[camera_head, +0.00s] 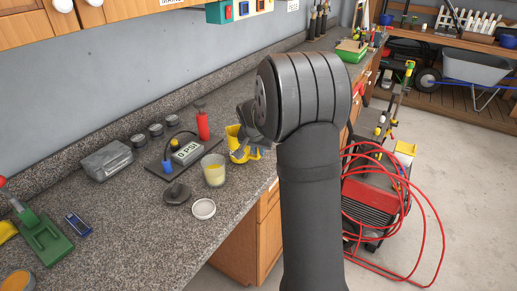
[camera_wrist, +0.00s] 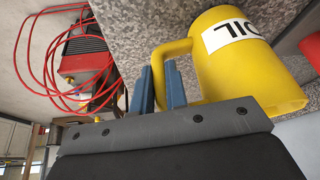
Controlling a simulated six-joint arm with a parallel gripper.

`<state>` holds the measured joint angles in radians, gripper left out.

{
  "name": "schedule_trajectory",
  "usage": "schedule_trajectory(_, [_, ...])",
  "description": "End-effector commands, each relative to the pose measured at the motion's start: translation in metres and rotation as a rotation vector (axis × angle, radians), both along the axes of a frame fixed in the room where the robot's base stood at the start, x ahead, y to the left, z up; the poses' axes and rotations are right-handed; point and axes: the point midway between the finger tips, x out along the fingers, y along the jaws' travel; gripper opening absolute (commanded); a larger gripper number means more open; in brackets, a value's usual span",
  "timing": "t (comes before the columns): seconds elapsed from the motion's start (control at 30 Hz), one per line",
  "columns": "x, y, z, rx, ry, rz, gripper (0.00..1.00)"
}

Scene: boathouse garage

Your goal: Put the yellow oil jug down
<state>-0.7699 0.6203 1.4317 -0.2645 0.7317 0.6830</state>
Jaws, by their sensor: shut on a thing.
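The yellow oil jug (camera_head: 237,153) is at the front edge of the granite counter, partly hidden behind my arm. In the wrist view the jug (camera_wrist: 240,65) fills the upper right, its white OIL label upside down in the picture. In the head view my gripper (camera_head: 246,128) is mostly hidden by my wrist. I cannot tell whether the jug's base touches the counter.
A clear cup of yellow liquid (camera_head: 214,170), a white lid (camera_head: 203,209), a dark lump (camera_head: 177,193) and a gauge box (camera_head: 182,153) with a red cylinder (camera_head: 203,126) stand left of the jug. Bare counter (camera_head: 150,240) lies in front. A red machine with looped hose (camera_head: 370,200) stands on the floor.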

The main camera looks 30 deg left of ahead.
Motion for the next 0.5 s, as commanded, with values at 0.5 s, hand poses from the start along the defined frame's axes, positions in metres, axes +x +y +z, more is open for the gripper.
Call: schedule_trajectory(0.5, [0.0003,0.0004,-0.0037,0.001,-0.002,0.0,0.0])
